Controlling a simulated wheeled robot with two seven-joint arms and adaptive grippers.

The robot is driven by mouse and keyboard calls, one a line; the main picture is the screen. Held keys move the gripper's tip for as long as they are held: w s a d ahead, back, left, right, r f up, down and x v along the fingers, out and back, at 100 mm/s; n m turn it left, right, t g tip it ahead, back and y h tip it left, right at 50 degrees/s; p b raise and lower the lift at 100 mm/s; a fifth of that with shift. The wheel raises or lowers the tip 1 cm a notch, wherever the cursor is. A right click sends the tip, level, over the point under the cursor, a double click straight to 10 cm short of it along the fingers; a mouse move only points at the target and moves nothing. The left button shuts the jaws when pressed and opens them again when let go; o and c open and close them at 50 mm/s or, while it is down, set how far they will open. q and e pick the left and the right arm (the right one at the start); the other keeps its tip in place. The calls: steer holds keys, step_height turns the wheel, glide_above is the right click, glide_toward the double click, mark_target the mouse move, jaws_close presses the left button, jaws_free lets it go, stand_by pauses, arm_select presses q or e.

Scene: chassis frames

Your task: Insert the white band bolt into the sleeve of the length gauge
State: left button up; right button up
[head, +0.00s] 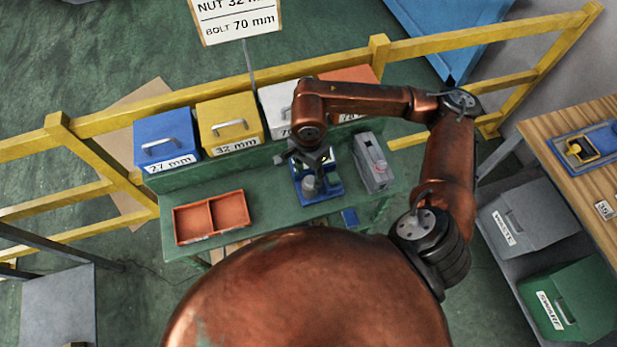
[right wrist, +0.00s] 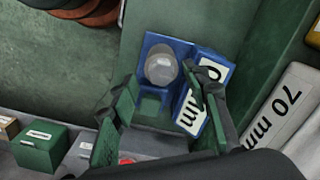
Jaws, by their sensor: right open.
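The blue length gauge (head: 329,189) sits on the green bench. It also shows in the right wrist view (right wrist: 153,45), with a white label ending in "mm" on its side block. A grey round piece (head: 309,186) stands at the gauge and shows from above in the right wrist view (right wrist: 161,67). I cannot tell whether it is the bolt or the sleeve, and no white band is visible. My right gripper (head: 315,158) is above the gauge, fingers apart and empty. In the right wrist view its fingers (right wrist: 162,92) point toward the grey piece. My left gripper is out of view.
Blue (head: 166,140), yellow (head: 230,123), white (head: 277,108) and orange (head: 352,78) bins line the bench's back. A red two-part tray (head: 211,217) lies left of the gauge. A grey device (head: 371,161) stands right of it. The bench between tray and gauge is clear.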

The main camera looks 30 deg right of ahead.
step_height(320, 180, up, 9)
stand_by(0.8)
